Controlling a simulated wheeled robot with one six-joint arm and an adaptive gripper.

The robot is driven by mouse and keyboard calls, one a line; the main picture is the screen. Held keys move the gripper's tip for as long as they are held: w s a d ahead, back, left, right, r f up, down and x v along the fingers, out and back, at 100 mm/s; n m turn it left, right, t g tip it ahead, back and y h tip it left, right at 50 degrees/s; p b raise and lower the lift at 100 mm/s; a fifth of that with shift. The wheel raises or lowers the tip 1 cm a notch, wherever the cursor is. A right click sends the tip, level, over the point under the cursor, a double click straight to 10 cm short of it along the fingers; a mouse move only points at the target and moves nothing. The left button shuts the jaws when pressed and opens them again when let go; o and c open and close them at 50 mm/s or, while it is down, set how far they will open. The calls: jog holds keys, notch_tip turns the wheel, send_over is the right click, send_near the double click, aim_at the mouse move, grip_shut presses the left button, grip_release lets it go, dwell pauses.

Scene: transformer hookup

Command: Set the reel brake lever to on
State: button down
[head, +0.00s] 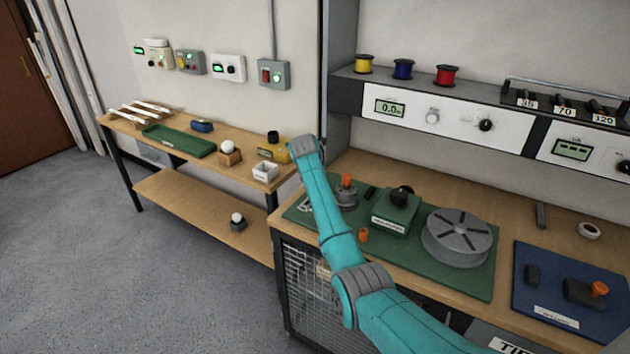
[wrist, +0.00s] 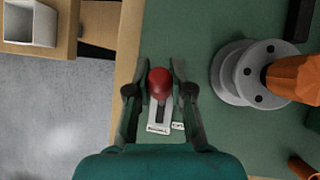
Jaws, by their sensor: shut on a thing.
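The reel brake lever has a red ball knob (wrist: 160,82) above a pale slotted plate (wrist: 158,128) on the green mat. The knob is at the upper end of the slot in the wrist view. Small labels lie by the lower end, too small to read surely. My gripper (wrist: 161,70) is shut on the red knob, one finger on each side. In the head view my arm hides the gripper and the knob; only part of the pale plate (head: 305,204) shows. The grey spoked reel (head: 457,237) lies on the same mat.
A grey flanged post with an orange handle (wrist: 292,80) stands close right of the lever. A green box with a black knob (head: 397,212) stands between it and the reel. The bench edge (wrist: 128,60) is just left of the lever; a lower side bench (head: 165,145) is beyond.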

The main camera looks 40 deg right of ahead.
jog(key=c, duration=1)
grip_release()
jog(key=v, duration=1.2)
